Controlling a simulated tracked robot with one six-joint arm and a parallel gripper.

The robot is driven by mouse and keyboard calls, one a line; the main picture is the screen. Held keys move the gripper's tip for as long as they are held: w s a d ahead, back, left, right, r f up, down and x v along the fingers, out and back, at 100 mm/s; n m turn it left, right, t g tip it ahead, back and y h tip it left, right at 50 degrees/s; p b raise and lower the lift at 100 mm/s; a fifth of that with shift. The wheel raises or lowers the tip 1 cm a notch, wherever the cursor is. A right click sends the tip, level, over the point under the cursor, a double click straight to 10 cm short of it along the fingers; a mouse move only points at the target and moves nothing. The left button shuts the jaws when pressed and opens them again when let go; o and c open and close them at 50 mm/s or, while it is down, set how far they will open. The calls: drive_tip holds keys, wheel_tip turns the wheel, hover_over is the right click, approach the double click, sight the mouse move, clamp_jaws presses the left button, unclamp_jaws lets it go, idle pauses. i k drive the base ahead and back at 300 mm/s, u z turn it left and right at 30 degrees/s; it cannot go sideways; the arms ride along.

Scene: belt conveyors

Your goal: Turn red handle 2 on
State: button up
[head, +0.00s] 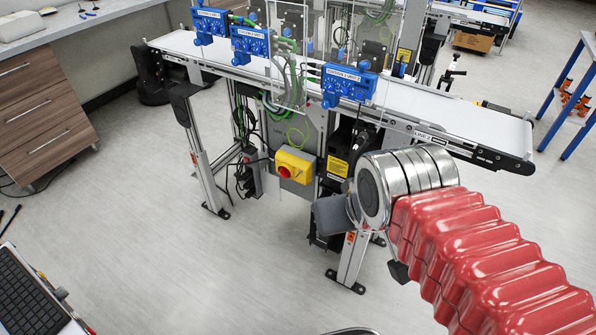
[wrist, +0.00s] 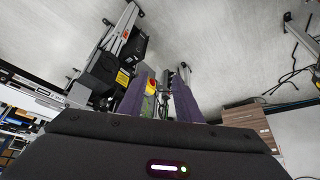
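A red handle (head: 285,172) sits on the front of a yellow switch box (head: 301,163), mounted low on the conveyor frame. I cannot read a number on it, nor tell whether it is on or off. In the wrist view the red handle (wrist: 152,83) and the yellow box (wrist: 150,91) show small, partly covered by the left purple finger. My gripper (wrist: 160,78) has its two fingers apart with nothing between them. In the head view my arm reaches in from the lower right, and the fingers are hidden. The gripper is apart from the handle.
A white belt conveyor (head: 440,108) runs above the box, with blue control units (head: 347,84) along its edge. Conveyor legs (head: 204,165) and hanging cables stand near the box. A wooden drawer cabinet (head: 45,120) is at left. The floor in front is clear.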

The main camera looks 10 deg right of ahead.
sight(283, 171)
drive_tip(key=u, duration=0.35)
drive_tip(key=i, duration=0.65)
drive_tip(key=u, duration=1)
drive_tip(key=i, duration=1.15)
drive_tip(key=u, duration=0.35)
